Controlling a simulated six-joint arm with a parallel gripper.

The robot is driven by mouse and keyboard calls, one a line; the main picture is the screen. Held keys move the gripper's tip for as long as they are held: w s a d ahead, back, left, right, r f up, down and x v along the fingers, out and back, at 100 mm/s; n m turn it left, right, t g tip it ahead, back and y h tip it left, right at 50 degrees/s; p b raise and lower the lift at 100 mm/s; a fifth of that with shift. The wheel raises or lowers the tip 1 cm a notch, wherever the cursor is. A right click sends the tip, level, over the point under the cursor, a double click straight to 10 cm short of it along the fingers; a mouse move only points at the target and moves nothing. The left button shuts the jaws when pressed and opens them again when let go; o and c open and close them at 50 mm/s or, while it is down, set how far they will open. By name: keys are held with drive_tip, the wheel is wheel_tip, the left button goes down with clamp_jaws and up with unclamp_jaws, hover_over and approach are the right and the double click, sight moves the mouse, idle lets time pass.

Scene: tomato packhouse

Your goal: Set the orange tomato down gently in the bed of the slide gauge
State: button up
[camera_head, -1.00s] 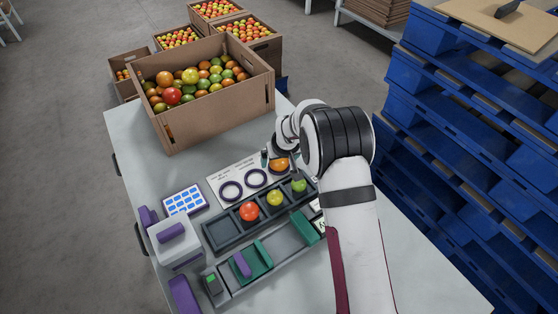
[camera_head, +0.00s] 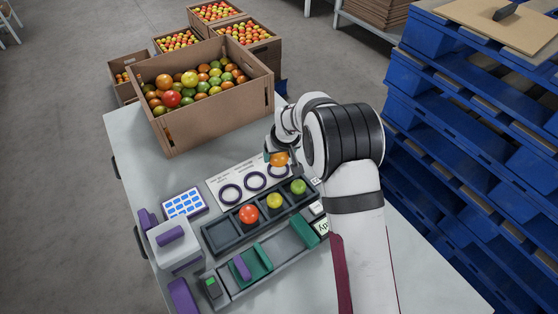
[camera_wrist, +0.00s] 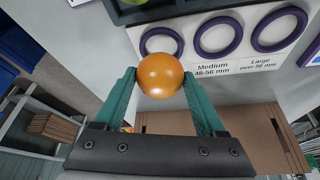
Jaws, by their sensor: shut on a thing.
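The orange tomato (camera_head: 279,158) is gripped above the white size card. In the wrist view the orange tomato (camera_wrist: 160,75) sits between the two teal fingertips of my gripper (camera_wrist: 159,82), which is shut on it. In the head view my gripper (camera_head: 279,156) is partly hidden by my arm. The slide gauge (camera_head: 277,246) lies near the front of the table, with a grey bed, a green slider with a purple handle (camera_head: 242,267), a green end block (camera_head: 306,232) and a small display (camera_head: 211,287). No tomato shows in its bed.
A dark compartment tray (camera_head: 223,234) between the card and gauge holds a red, a yellow-green and a green tomato. The size card (camera_head: 221,182) carries dark purple rings. A tomato carton (camera_head: 215,110) stands behind; a grey-and-purple device (camera_head: 174,245) is at left. Blue pallets (camera_head: 470,130) stand right.

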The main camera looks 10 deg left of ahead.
drive_tip(key=s+d+r, duration=0.2)
drive_tip(key=d+r, duration=0.5)
drive_tip(key=d, duration=0.4)
drive_tip(key=s+a+f+n+g, duration=0.1)
drive_tip(key=s+n+g, duration=0.1)
drive_tip(key=s+n, duration=0.3)
drive_tip(key=s+a+f+n+g+y, duration=0.1)
drive_tip(key=s+a+f+n+g, duration=0.1)
drive_tip(key=s+n, duration=0.4)
drive_tip(key=s+a+f+n+g+y, duration=0.1)
drive_tip(key=s+n, duration=0.5)
drive_tip(key=s, duration=0.2)
drive_tip(key=shift+s+a+f+g, duration=0.2)
drive_tip(key=shift+s+f+g, duration=0.05)
drive_tip(key=shift+g, duration=0.15)
drive_tip(key=shift+s+f+n, duration=0.15)
drive_tip(key=shift+s+n, duration=0.25)
drive_tip(key=shift+n, duration=0.1)
drive_tip(key=shift+s+f, duration=0.1)
drive_tip(key=shift+f, duration=1.7)
drive_tip(key=shift+f, duration=0.55)
